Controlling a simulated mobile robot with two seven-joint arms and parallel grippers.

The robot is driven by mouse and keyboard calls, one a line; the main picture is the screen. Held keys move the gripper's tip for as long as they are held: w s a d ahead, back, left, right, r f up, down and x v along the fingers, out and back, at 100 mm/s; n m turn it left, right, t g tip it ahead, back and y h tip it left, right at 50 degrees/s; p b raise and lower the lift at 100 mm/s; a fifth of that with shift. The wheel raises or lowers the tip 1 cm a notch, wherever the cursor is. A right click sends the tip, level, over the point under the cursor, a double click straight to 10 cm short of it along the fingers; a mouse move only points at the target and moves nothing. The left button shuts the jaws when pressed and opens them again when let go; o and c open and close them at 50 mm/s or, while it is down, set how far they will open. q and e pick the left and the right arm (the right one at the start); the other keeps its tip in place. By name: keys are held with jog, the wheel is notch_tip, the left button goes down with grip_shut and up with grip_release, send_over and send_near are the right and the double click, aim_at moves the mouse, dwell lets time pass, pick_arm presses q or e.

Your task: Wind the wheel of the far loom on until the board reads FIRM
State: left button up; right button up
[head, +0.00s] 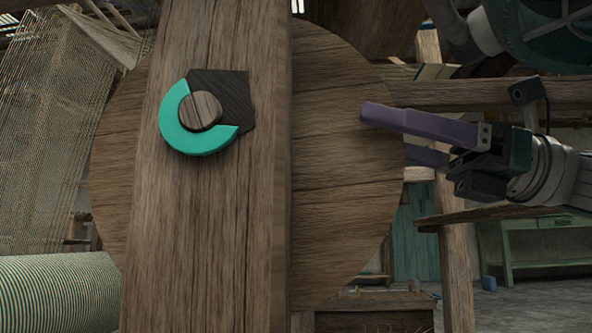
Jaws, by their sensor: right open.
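A large round wooden wheel (335,190) stands upright behind a thick wooden post (205,240) that hides its middle. On the post sit a teal part-ring (175,125), a dark angular plate (235,95) and a round wooden hub end (201,110). My right gripper (387,134) comes in from the right at the wheel's right rim. Its purple fingers are apart. One finger lies in front of the wheel face; the other's tip seems hidden behind the rim. I cannot tell whether they touch it. My left gripper is not in view. No readable board shows.
A striped cloth roll (55,290) lies at lower left, with warp threads (50,120) rising above it. Wooden loom beams (455,95) cross behind my right gripper. A green bench (535,240) stands at the back right, with a small blue block (488,283) near it.

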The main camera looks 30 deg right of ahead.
jog(key=shift+s+d+f+b, duration=0.25)
jog(key=shift+d+f+b, duration=0.25)
jog(key=shift+f+b, duration=0.2)
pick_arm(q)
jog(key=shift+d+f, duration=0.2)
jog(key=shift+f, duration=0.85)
pick_arm(e)
jog(key=r+v, duration=0.1)
jog(key=v, duration=0.6)
jog(key=shift+s+d, duration=0.25)
jog(key=shift+d, duration=0.15)
jog(key=shift+f, duration=0.15)
